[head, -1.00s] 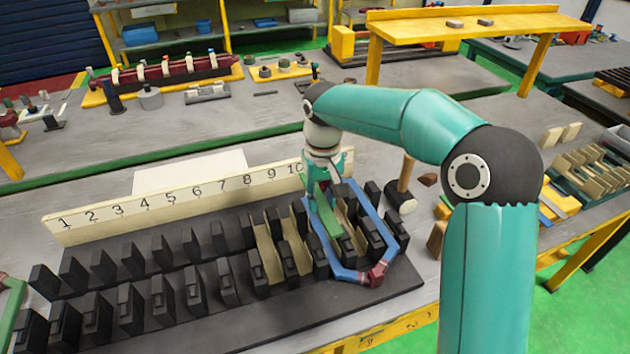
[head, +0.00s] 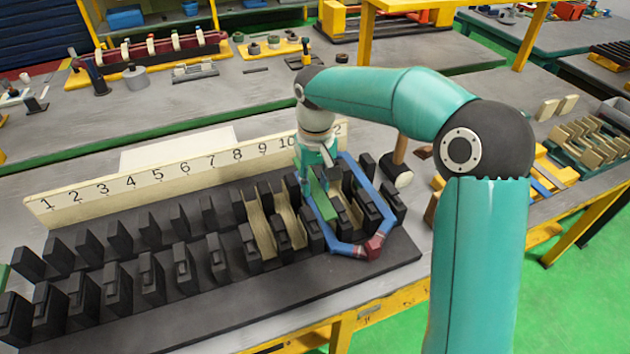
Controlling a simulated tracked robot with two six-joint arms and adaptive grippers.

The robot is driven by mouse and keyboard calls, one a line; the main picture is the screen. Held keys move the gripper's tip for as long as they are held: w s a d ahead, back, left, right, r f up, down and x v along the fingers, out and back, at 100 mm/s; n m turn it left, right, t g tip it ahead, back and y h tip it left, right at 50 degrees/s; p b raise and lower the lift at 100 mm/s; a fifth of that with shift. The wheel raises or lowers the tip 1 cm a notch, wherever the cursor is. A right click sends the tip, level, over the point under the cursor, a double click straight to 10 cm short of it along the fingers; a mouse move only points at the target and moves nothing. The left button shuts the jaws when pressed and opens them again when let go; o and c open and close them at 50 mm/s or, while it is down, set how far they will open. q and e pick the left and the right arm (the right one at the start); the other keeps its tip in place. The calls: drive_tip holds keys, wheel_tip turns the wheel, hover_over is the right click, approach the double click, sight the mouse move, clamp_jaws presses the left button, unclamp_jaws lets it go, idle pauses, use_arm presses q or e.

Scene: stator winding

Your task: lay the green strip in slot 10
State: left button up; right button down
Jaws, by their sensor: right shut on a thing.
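The black stator block (head: 330,275) has rows of upright teeth, with a numbered board (head: 150,180) behind it. The number 10 (head: 287,143) stands just left of my right gripper (head: 321,172). That gripper is shut on the green strip (head: 326,197), pointing down at the teeth near 10. The strip lies along the slot direction, inside the left part of the blue coil (head: 318,215). My gripper hides its far end, and I cannot tell how deep it sits or whether it touches the slot floor. My left gripper is not in view.
Tan liners (head: 261,230) sit in several neighbouring slots. The coil's red-brown joint (head: 374,247) is at the front. A mallet (head: 402,165) stands close on the right. A white sheet (head: 180,147) lies behind the board. A rack of tan pieces (head: 590,150) is at the right.

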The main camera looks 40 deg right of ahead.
sight(316, 189)
drive_tip(key=shift+f+b, duration=0.5)
drive_tip(key=shift+f, duration=0.15)
drive_tip(key=shift+s+f+b, duration=0.1)
drive_tip(key=shift+f+b, duration=1.3)
drive_tip(key=shift+f, duration=0.45)
drive_tip(key=shift+f+b, duration=0.35)
drive_tip(key=shift+f, duration=0.25)
idle(0.6)
drive_tip(key=c, duration=0.8)
unclamp_jaws()
drive_tip(key=shift+o, duration=0.2)
drive_tip(key=shift+r, duration=0.1)
drive_tip(key=shift+r+p, duration=0.7)
drive_tip(key=shift+p, duration=0.05)
drive_tip(key=shift+r, duration=0.15)
